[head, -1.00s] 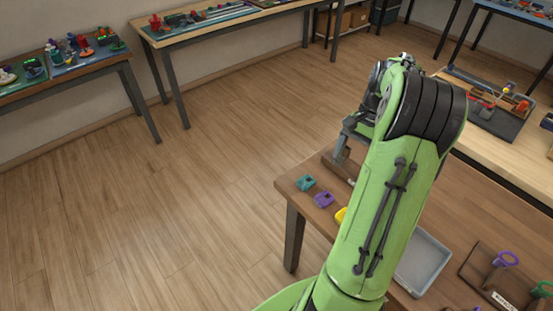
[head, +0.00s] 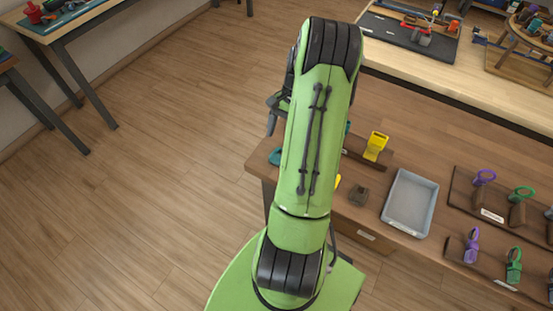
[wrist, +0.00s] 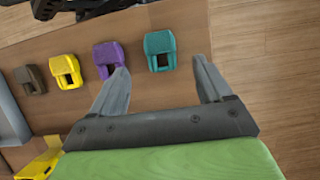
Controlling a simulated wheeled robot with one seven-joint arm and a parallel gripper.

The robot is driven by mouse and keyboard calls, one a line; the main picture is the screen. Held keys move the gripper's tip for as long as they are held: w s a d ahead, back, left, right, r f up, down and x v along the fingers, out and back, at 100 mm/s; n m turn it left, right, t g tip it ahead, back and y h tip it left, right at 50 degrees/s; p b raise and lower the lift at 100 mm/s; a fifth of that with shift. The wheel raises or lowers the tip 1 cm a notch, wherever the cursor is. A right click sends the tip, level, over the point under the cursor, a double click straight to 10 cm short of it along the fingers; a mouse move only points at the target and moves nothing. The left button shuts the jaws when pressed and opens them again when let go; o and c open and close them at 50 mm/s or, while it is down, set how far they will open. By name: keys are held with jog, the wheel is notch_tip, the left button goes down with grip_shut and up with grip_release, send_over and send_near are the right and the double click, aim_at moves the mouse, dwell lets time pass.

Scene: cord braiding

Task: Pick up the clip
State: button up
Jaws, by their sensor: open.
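Several clips lie in a row on the brown table in the wrist view: a teal clip (wrist: 160,50), a purple clip (wrist: 108,58), a yellow clip (wrist: 66,71) and a dark brown clip (wrist: 30,79). My gripper (wrist: 160,67) is open and empty. Its fingertips spread to either side of the teal clip in that view, with the left finger overlapping the purple clip's lower edge. Contact cannot be told. In the head view my arm hides most of the row; the teal clip (head: 276,156) and the brown clip (head: 359,194) show beside it.
A grey tray (head: 432,198) stands right of the clips. A yellow upright piece (head: 376,146) stands behind them. Dark racks with purple and green looped pieces (head: 521,194) are further right. Bare floor lies left of the table (head: 256,170).

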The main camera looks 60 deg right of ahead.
aim_at(278, 155)
jog(key=b+x, duration=0.2)
jog(key=x, duration=0.4)
jog(key=c, duration=1.1)
